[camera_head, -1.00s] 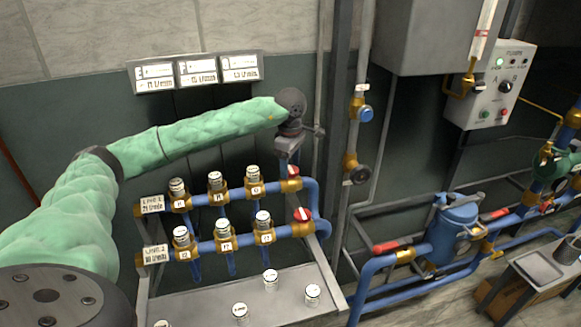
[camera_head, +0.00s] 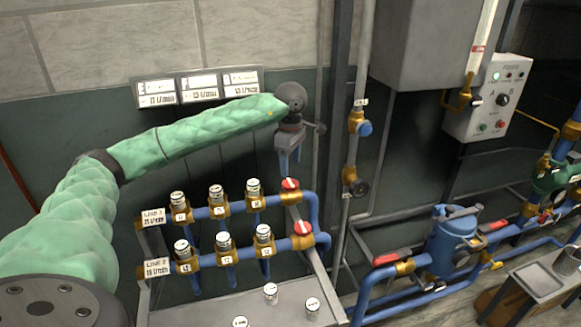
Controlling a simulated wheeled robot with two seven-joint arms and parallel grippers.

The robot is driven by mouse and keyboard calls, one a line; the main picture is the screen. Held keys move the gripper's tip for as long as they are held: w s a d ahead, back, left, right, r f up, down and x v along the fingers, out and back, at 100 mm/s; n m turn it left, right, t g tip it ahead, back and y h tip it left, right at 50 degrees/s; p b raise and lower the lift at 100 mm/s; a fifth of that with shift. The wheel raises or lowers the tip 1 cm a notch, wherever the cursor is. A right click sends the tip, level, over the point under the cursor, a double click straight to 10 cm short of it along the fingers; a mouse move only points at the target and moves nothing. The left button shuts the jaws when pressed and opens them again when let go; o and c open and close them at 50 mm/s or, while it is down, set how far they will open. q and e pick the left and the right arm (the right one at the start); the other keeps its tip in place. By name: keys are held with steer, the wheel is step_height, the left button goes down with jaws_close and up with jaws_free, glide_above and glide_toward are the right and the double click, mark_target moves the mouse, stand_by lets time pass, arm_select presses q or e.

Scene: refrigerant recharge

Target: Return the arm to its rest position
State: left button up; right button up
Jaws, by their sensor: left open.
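My left arm, in a green padded sleeve, comes in from the lower left and reaches across to the middle of the head view. My left gripper (camera_head: 289,163) points down at its end, open and empty, with no object between its fingers. In the picture it is just above the red handle (camera_head: 290,184) at the right end of the upper blue pipe line; it looks apart from it. My right gripper is out of view.
Two blue pipe lines carry several white-capped cartridges (camera_head: 253,188) in brass fittings. Loose caps (camera_head: 271,293) stand on a grey shelf (camera_head: 190,310) below. Display panels (camera_head: 197,88) hang behind the arm. A vertical pipe with valves (camera_head: 359,123) stands right of the gripper.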

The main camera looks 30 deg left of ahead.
arm_select(q)
steer(key=shift+r, duration=0.5)
